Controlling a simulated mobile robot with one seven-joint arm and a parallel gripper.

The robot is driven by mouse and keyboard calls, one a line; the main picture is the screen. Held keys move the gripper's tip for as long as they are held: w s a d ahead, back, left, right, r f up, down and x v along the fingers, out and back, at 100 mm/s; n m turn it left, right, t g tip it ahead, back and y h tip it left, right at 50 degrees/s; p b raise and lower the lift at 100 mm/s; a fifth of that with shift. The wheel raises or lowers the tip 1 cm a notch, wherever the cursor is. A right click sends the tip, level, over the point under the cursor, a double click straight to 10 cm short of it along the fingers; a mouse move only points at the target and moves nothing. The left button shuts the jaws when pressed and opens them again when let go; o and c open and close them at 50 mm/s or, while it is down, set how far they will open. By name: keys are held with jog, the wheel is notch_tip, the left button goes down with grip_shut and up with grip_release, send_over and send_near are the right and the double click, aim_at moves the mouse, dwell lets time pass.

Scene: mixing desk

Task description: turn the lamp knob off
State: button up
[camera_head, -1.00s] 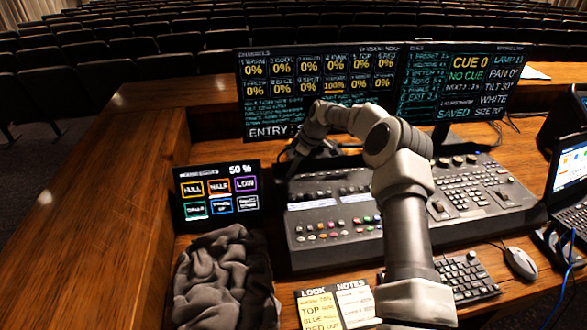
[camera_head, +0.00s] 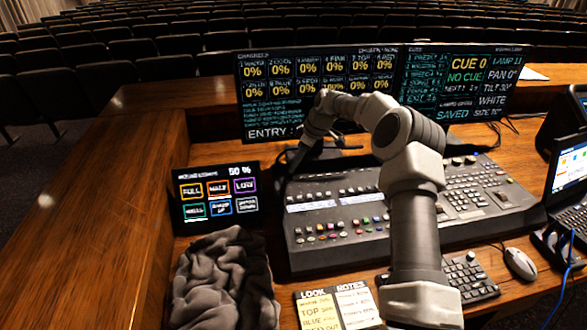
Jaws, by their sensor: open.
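My arm reaches up from the bottom right, bends at a high elbow and comes down at the left back part of the lighting console (camera_head: 340,258). My gripper (camera_head: 294,164) is a small dark shape there, open, between the small touch panel and the console's back left corner. Its fingertips are hard to make out against the dark console. I cannot pick out the lamp knob for sure; it may be hidden by the gripper or too small.
A two-part monitor (camera_head: 320,95) stands behind the console, its visible channels at 0%. A small touch panel (camera_head: 217,194) reads 50%. A crumpled grey cloth (camera_head: 222,285), note sheets (camera_head: 335,306), a keyboard (camera_head: 470,280), a mouse (camera_head: 520,264) and a laptop (camera_head: 570,170) crowd the desk.

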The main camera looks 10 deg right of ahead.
jog(key=v, duration=1.3)
jog(key=shift+d, duration=0.1)
jog(key=s+a+r+m+t+h, duration=0.15)
jog(key=s+a+r, duration=0.25)
jog(key=s+r, duration=0.45)
jog(key=s+a+r+m+g+h, duration=0.1)
jog(key=s+a+r+m+h, duration=0.25)
jog(key=s, duration=0.75)
jog(key=s+f+m+t, duration=0.1)
jog(key=s+m, duration=0.2)
jog(key=s, duration=0.9)
jog(key=s+d+f+m+t+y, duration=0.1)
jog(key=s+m, duration=0.2)
jog(key=s, duration=0.9)
jog(key=shift+d+f+t, duration=0.2)
jog(key=shift+f+t, duration=0.1)
jog(key=shift+t, duration=0.05)
